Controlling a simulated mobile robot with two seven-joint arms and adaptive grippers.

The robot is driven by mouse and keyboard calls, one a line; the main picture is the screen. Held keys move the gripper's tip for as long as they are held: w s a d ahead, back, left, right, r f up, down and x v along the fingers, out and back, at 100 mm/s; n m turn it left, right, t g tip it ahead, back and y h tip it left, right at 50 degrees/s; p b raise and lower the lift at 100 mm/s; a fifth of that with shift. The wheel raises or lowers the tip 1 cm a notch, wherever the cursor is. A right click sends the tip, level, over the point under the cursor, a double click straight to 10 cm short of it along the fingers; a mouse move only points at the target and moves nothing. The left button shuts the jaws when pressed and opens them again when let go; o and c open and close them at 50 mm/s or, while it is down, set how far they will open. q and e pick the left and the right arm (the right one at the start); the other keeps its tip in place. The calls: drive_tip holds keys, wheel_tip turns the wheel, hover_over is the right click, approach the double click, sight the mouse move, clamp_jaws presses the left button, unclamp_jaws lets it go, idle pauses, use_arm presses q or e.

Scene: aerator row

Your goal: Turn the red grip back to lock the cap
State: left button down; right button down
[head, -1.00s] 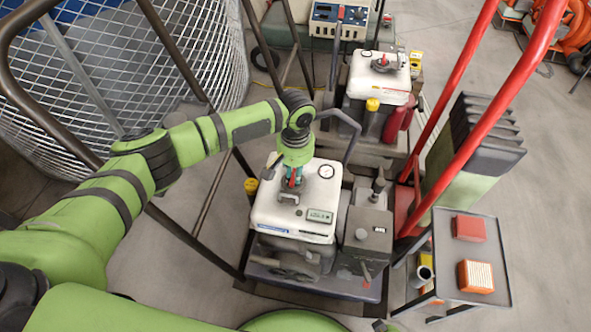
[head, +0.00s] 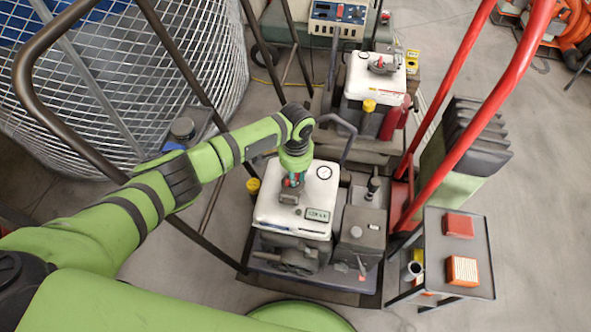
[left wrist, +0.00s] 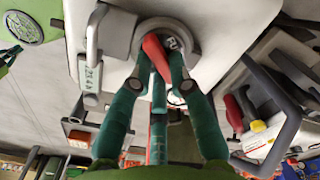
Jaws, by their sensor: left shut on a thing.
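The white aerator unit (head: 272,213) stands in the middle of the head view, with a gauge and a small display on its top. My left gripper (head: 291,182) reaches down onto its top from above. In the left wrist view the red grip (left wrist: 155,54) sits on a round grey cap (left wrist: 183,33). The green fingers of my left gripper (left wrist: 161,75) are shut on the red grip, one on each side. In the head view the gripper hides most of the grip and cap. My right gripper is not in view.
A similar white unit (head: 374,78) stands behind. Red rails (head: 478,130) and a grey cart (head: 478,231) with two red-orange boxes are to the right. A wire mesh cage (head: 130,120) is at the left, dark frame bars beside my arm. Open floor lies at far right.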

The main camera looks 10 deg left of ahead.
use_arm(q)
drive_tip(key=shift+m, duration=0.5)
drive_tip(key=shift+s+m+p, duration=0.1)
drive_tip(key=shift+m+p, duration=0.3)
drive_tip(key=shift+m, duration=0.5)
drive_tip(key=m, duration=0.3)
drive_tip(key=shift+s+p, duration=0.1)
drive_tip(key=shift+p, duration=0.2)
drive_tip(key=shift+m, duration=1.8)
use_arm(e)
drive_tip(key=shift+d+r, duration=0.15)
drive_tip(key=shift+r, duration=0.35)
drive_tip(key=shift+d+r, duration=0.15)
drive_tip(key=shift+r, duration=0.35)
use_arm(q)
drive_tip(key=shift+s, duration=0.1)
drive_tip(key=c, duration=1.1)
unclamp_jaws()
drive_tip(key=shift+c, duration=0.2)
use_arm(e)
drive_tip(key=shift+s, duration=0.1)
